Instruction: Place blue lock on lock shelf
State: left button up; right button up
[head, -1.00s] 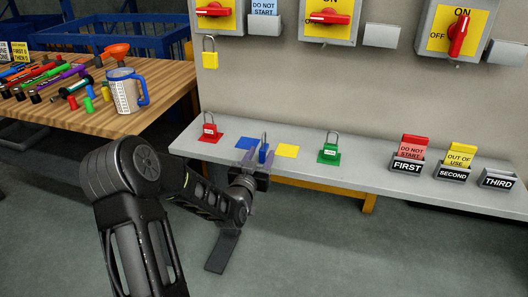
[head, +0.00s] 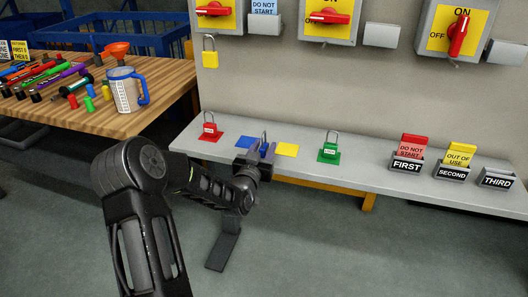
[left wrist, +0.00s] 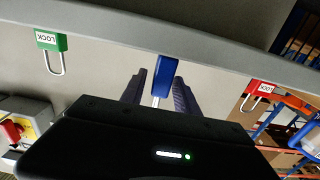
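The blue lock (head: 264,146) is at the shelf, to the right of the blue pad (head: 244,142); my gripper partly hides it. It also shows in the left wrist view (left wrist: 165,75), its body toward the shelf and its shackle toward my palm. My left gripper (head: 260,152) has one finger on each side of it. In the left wrist view my left gripper's fingers (left wrist: 160,90) look spread, with a narrow gap on one side of the lock. The grey lock shelf (head: 370,171) runs along the wall. My right gripper is out of view.
A red lock (head: 210,133) stands left of the blue pad. A yellow pad (head: 286,150) and a green lock (head: 329,153) are to the right, then tag holders (head: 407,165). A wooden table (head: 150,121) with tools and a mug stands at left.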

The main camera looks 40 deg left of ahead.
pick_arm(q)
grip_shut()
jog(key=shift+r, duration=0.15)
dwell(0.4)
notch_tip(320, 180, up, 10)
jog(key=shift+f, duration=0.1)
dwell(0.4)
dwell(0.4)
